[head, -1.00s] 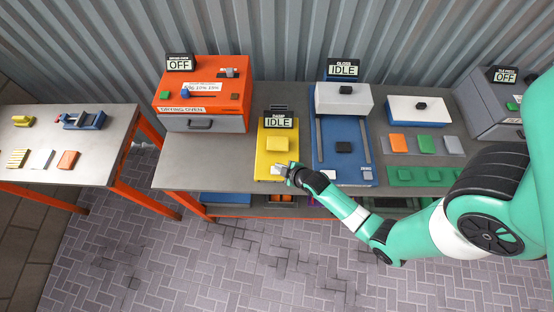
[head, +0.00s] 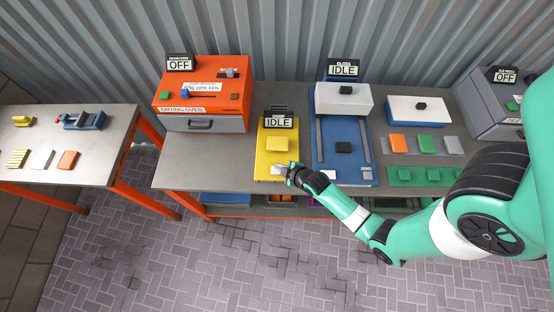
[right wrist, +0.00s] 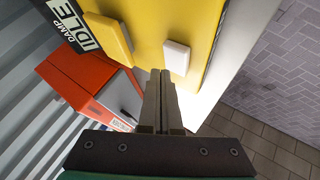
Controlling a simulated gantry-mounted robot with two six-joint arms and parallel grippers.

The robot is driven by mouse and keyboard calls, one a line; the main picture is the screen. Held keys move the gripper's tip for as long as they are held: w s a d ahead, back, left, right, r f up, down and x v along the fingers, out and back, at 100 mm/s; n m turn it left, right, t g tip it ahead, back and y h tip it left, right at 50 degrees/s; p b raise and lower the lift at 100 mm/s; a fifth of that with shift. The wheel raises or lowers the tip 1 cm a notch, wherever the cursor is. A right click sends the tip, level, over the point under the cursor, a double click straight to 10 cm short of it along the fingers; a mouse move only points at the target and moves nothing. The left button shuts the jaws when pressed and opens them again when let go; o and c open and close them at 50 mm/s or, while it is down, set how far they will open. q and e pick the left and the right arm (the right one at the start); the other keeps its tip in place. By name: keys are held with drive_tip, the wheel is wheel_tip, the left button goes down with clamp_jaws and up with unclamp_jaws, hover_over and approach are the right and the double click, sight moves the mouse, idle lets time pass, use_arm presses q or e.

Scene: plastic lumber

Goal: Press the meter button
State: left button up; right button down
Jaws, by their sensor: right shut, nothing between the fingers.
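The yellow meter (head: 267,146) stands on the workbench, with a small black display (head: 279,122) reading IDLE at its back. In the right wrist view its yellow body (right wrist: 205,22) fills the upper middle, and the display (right wrist: 74,24) reads DAMP and IDLE. A white button (right wrist: 177,57) sits on the meter near its front end, beside a raised yellow block (right wrist: 108,36). My right gripper (head: 287,169) is at the front of the meter, shut and empty. Its fingertips (right wrist: 161,72) appear close to the white button; contact cannot be told. My left gripper is out of view.
An orange drying oven (head: 203,92) stands left of the meter. A blue gloss device (head: 325,150) stands close on its right, with coloured samples (head: 398,143) beyond. A separate side table (head: 95,165) is at the far left. The bench front between oven and meter is clear (head: 215,165).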

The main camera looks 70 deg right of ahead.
drive_tip(key=shift+f, duration=0.15)
idle(0.7)
drive_tip(key=shift+f+b, duration=0.3)
drive_tip(key=shift+f+b, duration=0.45)
drive_tip(key=shift+f, duration=0.1)
idle(0.6)
drive_tip(key=shift+r, duration=0.15)
drive_tip(key=shift+r+p, duration=0.8)
drive_tip(key=shift+p, duration=0.2)
wheel_tip(320, 180, up, 5)
drive_tip(key=p, duration=0.5)
drive_tip(key=shift+r, duration=0.1)
